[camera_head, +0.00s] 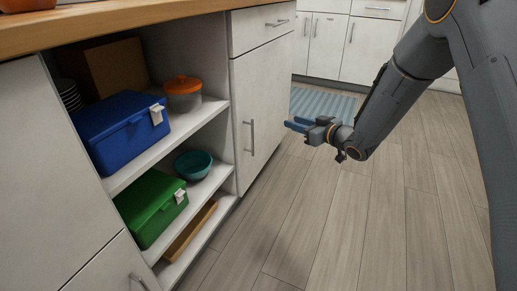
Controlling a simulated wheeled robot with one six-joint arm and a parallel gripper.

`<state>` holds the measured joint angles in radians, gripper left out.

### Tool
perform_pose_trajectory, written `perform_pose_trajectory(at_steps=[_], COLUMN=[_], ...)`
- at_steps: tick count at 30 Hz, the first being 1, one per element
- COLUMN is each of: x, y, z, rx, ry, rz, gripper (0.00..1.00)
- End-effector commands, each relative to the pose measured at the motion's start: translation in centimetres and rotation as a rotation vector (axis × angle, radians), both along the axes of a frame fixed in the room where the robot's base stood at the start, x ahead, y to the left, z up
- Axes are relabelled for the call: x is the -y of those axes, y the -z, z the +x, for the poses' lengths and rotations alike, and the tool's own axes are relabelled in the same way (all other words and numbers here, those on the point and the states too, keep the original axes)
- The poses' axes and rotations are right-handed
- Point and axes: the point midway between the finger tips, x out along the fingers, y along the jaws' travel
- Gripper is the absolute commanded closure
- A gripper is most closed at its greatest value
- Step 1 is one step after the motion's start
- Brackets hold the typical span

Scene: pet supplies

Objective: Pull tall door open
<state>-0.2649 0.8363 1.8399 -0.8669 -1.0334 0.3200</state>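The tall door (268,100) is a white cabinet panel right of the open shelves and below a drawer. It looks closed, flush with the cabinet front. Its vertical metal bar handle (250,137) is near its left edge. My gripper (291,123) is in front of the door, to the right of the handle in the picture, with its fingers pointing left toward the cabinet. The two fingers look apart with nothing between them. The gripper appears clear of the handle. Nothing hides the handle.
The open shelves hold a blue box (122,130), a green box (152,205), an orange-lidded jar (183,95) and a teal bowl (193,165). A wooden countertop (110,20) overhangs them. A blue striped rug (322,104) lies behind. The wood floor (330,225) is clear.

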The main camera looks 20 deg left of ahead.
Motion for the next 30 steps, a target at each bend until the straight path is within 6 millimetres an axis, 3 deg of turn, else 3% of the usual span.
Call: perform_pose_trajectory(at_steps=[1, 6, 9, 17, 30], x=[-1.5, -5.0, -6.2, -8.0, -13.7], y=[2.7, 6.1, 7.2, 7.9, 8.0], z=[0.0, -1.3, -1.9, -2.5, -0.8], rx=[0.011, 0.040, 0.049, 0.055, 0.053], ry=[-0.050, -0.192, -0.247, -0.296, -0.293], rz=[0.032, 0.134, 0.174, 0.209, 0.207], gripper=[0.72, 0.72, 0.72, 0.72, 0.72])
